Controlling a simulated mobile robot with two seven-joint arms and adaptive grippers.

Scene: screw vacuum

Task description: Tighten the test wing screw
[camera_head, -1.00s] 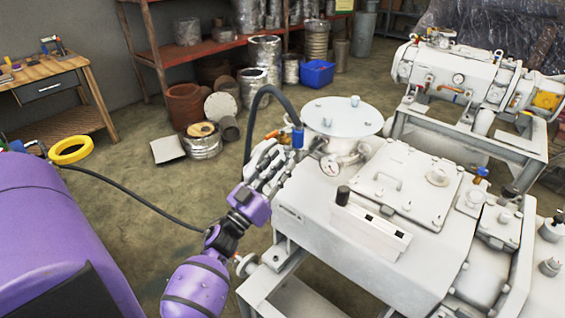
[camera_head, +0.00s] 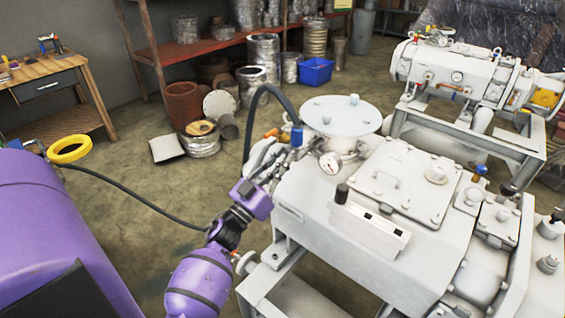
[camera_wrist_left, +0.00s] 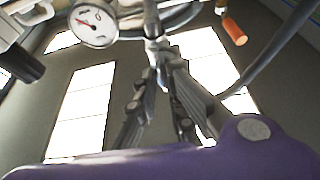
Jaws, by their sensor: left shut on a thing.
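My left gripper (camera_head: 289,153) is at the left side of the round-lidded white chamber (camera_head: 345,117), below the hose end and left of the dial gauge (camera_head: 331,163). In the left wrist view its fingers (camera_wrist_left: 166,62) close together on the lower end of a small metal fitting (camera_wrist_left: 153,30), which seems to be the test wing screw. The fingers hide most of the screw, so I cannot tell its wing angle. The gauge also shows in the left wrist view (camera_wrist_left: 93,24), close beside the fingers. My right gripper is not in view.
A black hose (camera_head: 250,125) with a blue collar (camera_head: 297,136) arches just above my left gripper. An orange handle (camera_wrist_left: 233,28) is near the fingers. The white pump housing (camera_head: 320,222) fills the space to the right. Open floor lies to the left.

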